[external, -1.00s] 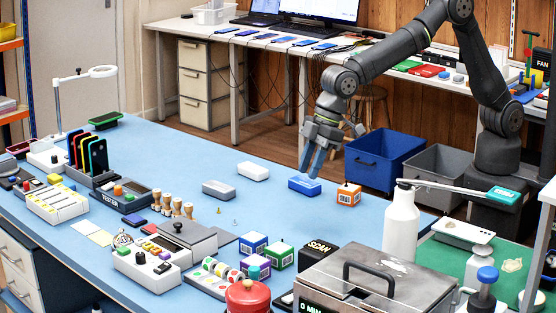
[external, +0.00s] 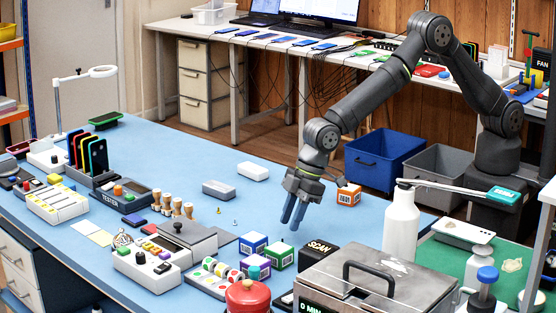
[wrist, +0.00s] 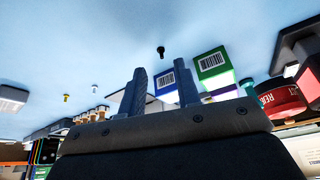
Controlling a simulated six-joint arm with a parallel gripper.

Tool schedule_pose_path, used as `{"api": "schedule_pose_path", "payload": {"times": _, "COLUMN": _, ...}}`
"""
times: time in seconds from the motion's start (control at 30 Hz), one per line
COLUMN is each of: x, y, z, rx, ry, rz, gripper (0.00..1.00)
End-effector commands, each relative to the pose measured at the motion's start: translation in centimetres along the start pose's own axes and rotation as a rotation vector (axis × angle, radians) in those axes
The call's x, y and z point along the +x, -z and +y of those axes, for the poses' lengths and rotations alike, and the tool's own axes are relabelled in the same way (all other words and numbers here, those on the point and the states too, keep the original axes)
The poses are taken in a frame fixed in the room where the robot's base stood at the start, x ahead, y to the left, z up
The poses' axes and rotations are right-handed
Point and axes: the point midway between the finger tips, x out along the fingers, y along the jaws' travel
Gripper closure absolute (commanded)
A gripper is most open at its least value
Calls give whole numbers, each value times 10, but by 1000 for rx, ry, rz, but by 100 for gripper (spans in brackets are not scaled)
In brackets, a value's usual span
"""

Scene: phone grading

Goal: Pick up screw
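Small screws lie on the blue table. One stands out as a dark screw (wrist: 160,52) in the wrist view, above and between my fingertips in the picture and clear of them. A yellow screw (wrist: 66,97) and a bluish one (wrist: 93,88) lie farther left there. In the external view two tiny screws show, a yellow one (external: 235,223) and a bluish one (external: 219,210); I cannot make out the dark one. My gripper (external: 291,220) points down above the table, right of these two screws. Its fingers (wrist: 160,85) are apart with nothing between them.
A black SCAN block (external: 318,253) and a white bottle (external: 401,222) stand to the right. An orange cube (external: 348,195) is behind.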

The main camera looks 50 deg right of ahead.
Motion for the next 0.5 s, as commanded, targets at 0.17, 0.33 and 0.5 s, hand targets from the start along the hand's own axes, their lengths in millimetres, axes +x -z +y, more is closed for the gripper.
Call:
{"api": "schedule_pose_path", "payload": {"times": 0.17, "x": 27, "y": 0, "z": -2, "rx": 0, "ry": 0, "rz": -1, "gripper": 70}}
{"api": "schedule_pose_path", "payload": {"times": 0.33, "x": 40, "y": 1, "z": -2, "rx": 0, "ry": 0, "rz": 1, "gripper": 70}}
{"api": "schedule_pose_path", "payload": {"times": 0.5, "x": 41, "y": 1, "z": -2, "rx": 0, "ry": 0, "rz": 1, "gripper": 70}}
